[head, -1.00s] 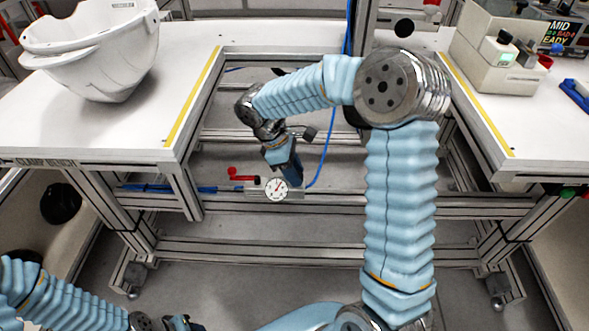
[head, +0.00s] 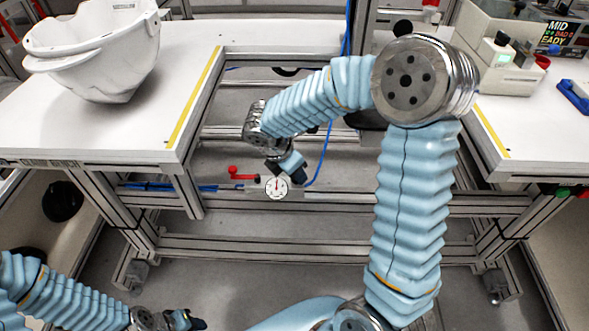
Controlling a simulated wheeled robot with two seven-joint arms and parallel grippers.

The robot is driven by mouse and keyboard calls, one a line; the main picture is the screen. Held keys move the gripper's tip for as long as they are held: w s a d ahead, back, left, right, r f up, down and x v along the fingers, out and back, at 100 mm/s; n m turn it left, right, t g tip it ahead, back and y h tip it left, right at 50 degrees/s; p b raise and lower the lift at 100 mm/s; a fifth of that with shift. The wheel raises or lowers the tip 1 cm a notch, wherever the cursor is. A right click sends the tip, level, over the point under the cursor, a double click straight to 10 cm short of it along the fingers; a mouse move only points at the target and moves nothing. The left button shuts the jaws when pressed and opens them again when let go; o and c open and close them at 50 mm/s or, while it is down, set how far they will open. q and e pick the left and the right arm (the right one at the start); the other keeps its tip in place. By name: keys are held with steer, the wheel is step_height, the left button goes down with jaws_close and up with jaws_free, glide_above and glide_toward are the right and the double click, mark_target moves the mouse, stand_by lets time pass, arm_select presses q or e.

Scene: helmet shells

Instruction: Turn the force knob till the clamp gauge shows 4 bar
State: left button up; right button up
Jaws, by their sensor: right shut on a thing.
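The clamp gauge (head: 277,187) is a small round white dial on the frame below the table gap. Its red needle points about straight up; the figures are too small to read. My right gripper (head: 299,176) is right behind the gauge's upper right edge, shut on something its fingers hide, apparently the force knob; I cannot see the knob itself. My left gripper (head: 190,321) is at the bottom edge, partly in view and far from the gauge; its jaws cannot be made out.
A red-handled valve (head: 236,172) sits just left of the gauge. A blue hose (head: 322,155) runs down to its right. White helmet shells (head: 105,50) stand on the left table. A control box (head: 500,65) stands on the right table.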

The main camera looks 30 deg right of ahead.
steer(key=shift+n, duration=0.5)
steer(key=o, duration=1)
steer(key=p+v, duration=0.1)
steer(key=v, duration=1.3)
steer(key=shift+s+d, duration=0.15)
